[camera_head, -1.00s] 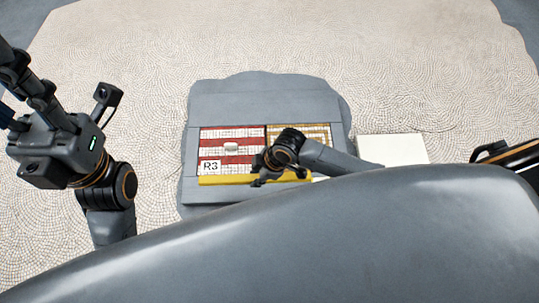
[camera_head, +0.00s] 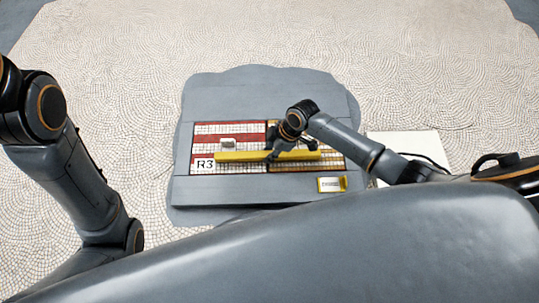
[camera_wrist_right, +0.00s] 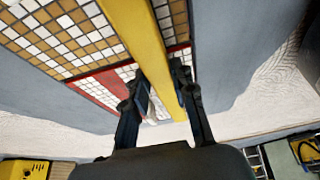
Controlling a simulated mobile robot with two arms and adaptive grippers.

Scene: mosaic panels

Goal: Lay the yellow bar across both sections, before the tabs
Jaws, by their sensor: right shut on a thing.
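The yellow bar (camera_head: 240,157) spans in front of both mosaic sections in the head view, mostly level left to right. My right gripper (camera_head: 281,155) is shut around its middle; the wrist view shows the bar (camera_wrist_right: 158,50) between both fingers (camera_wrist_right: 163,88), seemingly above the tiles. The left section (camera_head: 207,138) is red and white, labelled R3. The right section (camera_head: 332,139) is brown-gold and white, partly hidden by my arm. A small white tab (camera_head: 228,143) stands on the left section; any on the right is hidden. My left gripper is out of view.
Both sections lie in a grey slab (camera_head: 215,189). A white piece with yellow edges (camera_head: 331,184) sits on the slab's front right. A pale board (camera_head: 419,143) lies to the right, partly under my arm. Pebbled paving surrounds the slab.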

